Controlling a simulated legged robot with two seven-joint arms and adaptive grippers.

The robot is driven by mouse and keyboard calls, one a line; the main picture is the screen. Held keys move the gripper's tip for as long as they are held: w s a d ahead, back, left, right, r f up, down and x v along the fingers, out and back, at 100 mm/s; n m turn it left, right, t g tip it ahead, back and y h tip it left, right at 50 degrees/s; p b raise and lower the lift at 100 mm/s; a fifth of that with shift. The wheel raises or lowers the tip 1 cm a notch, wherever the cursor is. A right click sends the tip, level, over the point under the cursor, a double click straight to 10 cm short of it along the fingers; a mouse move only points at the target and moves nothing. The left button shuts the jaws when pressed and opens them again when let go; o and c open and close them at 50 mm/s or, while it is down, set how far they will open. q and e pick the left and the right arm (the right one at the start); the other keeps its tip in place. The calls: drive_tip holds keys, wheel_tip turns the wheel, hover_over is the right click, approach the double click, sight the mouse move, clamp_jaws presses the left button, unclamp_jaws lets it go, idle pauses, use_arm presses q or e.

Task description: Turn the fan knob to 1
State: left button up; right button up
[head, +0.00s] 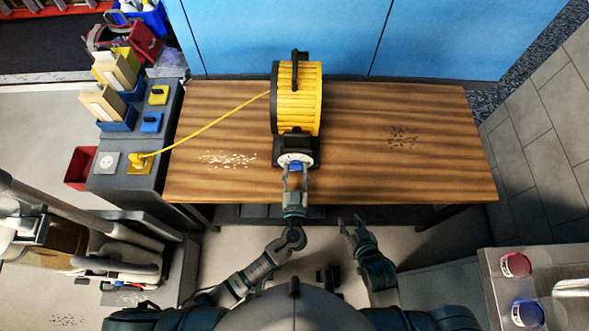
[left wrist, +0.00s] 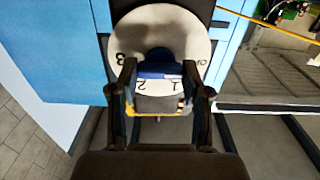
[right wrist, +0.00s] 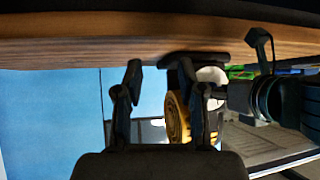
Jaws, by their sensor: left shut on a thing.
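The yellow fan (head: 297,98) stands on the wooden table, with a yellow cord running left to a yellow plug (head: 139,160). At its front is a white dial (head: 283,159) with a blue knob (head: 295,166). My left gripper (head: 294,174) is at the dial, shut on the blue knob. In the left wrist view the knob (left wrist: 158,70) sits between the fingers, and the dial (left wrist: 190,38) shows the digits 1, 2 and 3. Which digit the knob points at is unclear. My right gripper (head: 349,219) is open and empty in front of the table, below its edge.
The wooden table (head: 440,120) carries pale debris (head: 228,159) on the left and dark debris (head: 402,137) on the right. A grey cabinet with sockets and boxes stands left. A side table with a red roll (head: 516,265) and a blue roll (head: 527,313) is at lower right.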

use_arm(q)
drive_tip(key=shift+w+d, duration=0.1)
drive_tip(key=shift+d, duration=0.35)
drive_tip(key=shift+m, duration=0.4)
drive_tip(key=shift+d+m+b, duration=0.1)
drive_tip(key=shift+m+b, duration=0.2)
drive_tip(key=shift+m, duration=0.3)
drive_tip(key=m, duration=0.2)
drive_tip(key=shift+m, duration=1.2)
drive_tip(key=m, duration=0.3)
drive_tip(key=shift+d+m, duration=0.15)
drive_tip(key=shift+m, duration=0.95)
drive_tip(key=shift+f, duration=0.1)
use_arm(e)
drive_tip(key=shift+w+d+r+t, duration=0.2)
drive_tip(key=shift+w+d+t, duration=0.15)
drive_tip(key=shift+d+t, duration=0.1)
